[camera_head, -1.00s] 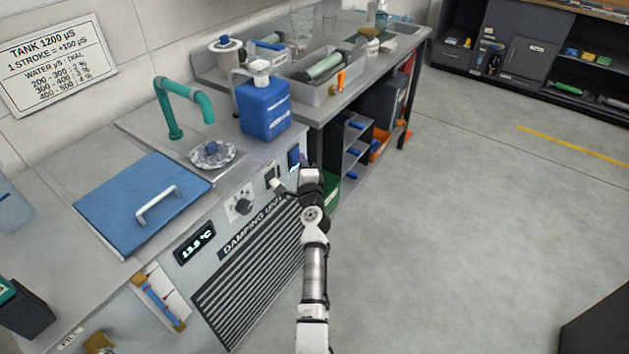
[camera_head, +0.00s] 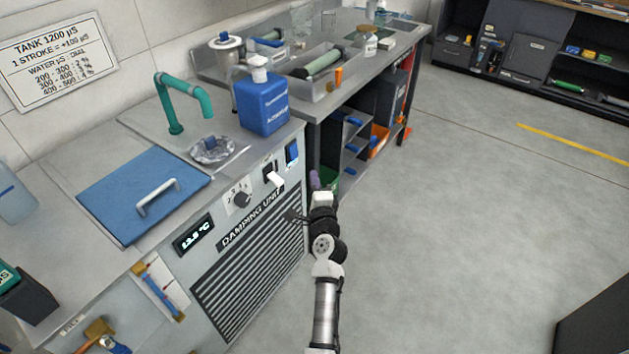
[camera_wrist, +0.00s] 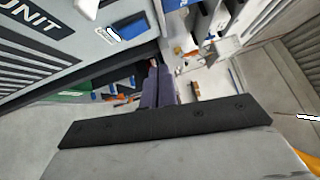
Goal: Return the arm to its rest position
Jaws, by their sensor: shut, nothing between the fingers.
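My gripper (camera_head: 315,178) is at the end of my arm, low and right in the head view, in front of the right end of the damping unit (camera_head: 250,262). Its purplish fingers are together and empty, pointing away from me. In the wrist view the shut fingers (camera_wrist: 157,88) reach toward the dark gap beside the unit, whose front panel (camera_wrist: 75,25) fills the upper left. The white lever (camera_head: 277,180) on the unit's panel is apart from the fingers, to their left.
A blue jug (camera_head: 263,105), a teal tap (camera_head: 184,98) and a blue lid (camera_head: 130,200) are on the counter. A bench (camera_head: 345,88) with a tray stands behind. A green bin (camera_head: 331,183) is close behind my gripper. The floor (camera_head: 480,230) to the right is clear.

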